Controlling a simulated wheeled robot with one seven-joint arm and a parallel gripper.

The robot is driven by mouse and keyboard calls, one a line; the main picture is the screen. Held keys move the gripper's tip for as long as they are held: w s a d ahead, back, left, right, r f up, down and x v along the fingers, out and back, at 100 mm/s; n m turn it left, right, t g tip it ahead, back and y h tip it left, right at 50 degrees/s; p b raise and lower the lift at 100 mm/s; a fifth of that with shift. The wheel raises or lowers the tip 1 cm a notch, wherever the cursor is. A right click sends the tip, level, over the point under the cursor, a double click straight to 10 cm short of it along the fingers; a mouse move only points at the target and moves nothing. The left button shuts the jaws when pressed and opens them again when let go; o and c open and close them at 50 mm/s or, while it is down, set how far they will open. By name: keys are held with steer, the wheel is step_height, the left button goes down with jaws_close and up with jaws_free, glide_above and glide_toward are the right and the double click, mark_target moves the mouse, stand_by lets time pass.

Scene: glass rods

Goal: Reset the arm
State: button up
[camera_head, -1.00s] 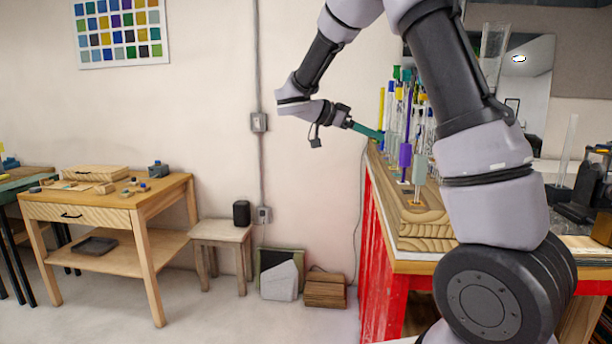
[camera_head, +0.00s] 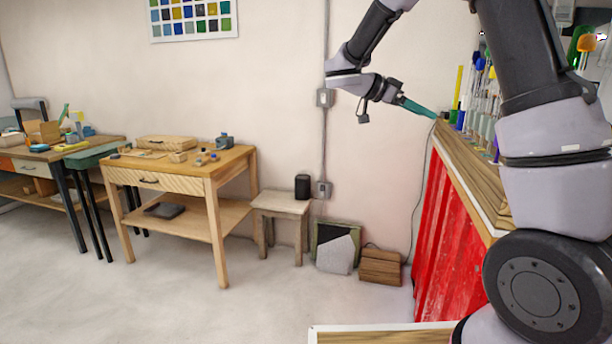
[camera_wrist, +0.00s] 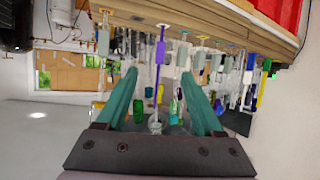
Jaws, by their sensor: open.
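My gripper (camera_head: 434,114) has teal fingers and points right and slightly down near the far corner of the red bench in the head view. In the wrist view my gripper (camera_wrist: 159,74) is open, its two fingers apart. A purple rod (camera_wrist: 161,52) shows between and beyond the fingers, with no visible grip on it. Several coloured and clear glass rods (camera_head: 478,85) stand upright along the bench (camera_head: 462,165). My arm's large links hide part of the rods and bench.
A wooden table (camera_head: 232,162) with small items stands at the left, with a stool (camera_head: 281,204) beside it. A wooden box (camera_head: 381,267) and leaning panels (camera_head: 337,248) sit by the wall. The floor in front is mostly clear. A pale wooden edge (camera_head: 390,336) shows at the bottom.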

steer(key=s+d+n+y, duration=0.3)
steer(key=s+n+y, duration=0.4)
steer(key=s, duration=0.8)
steer(key=s+a+r+n+t+y, duration=0.3)
steer(key=s+a+n+t+y, duration=0.2)
steer(key=s+a+y, duration=0.2)
steer(key=shift+s+t+y, duration=0.4)
steer(key=shift+s+y, duration=0.3)
steer(key=shift+s, duration=0.7)
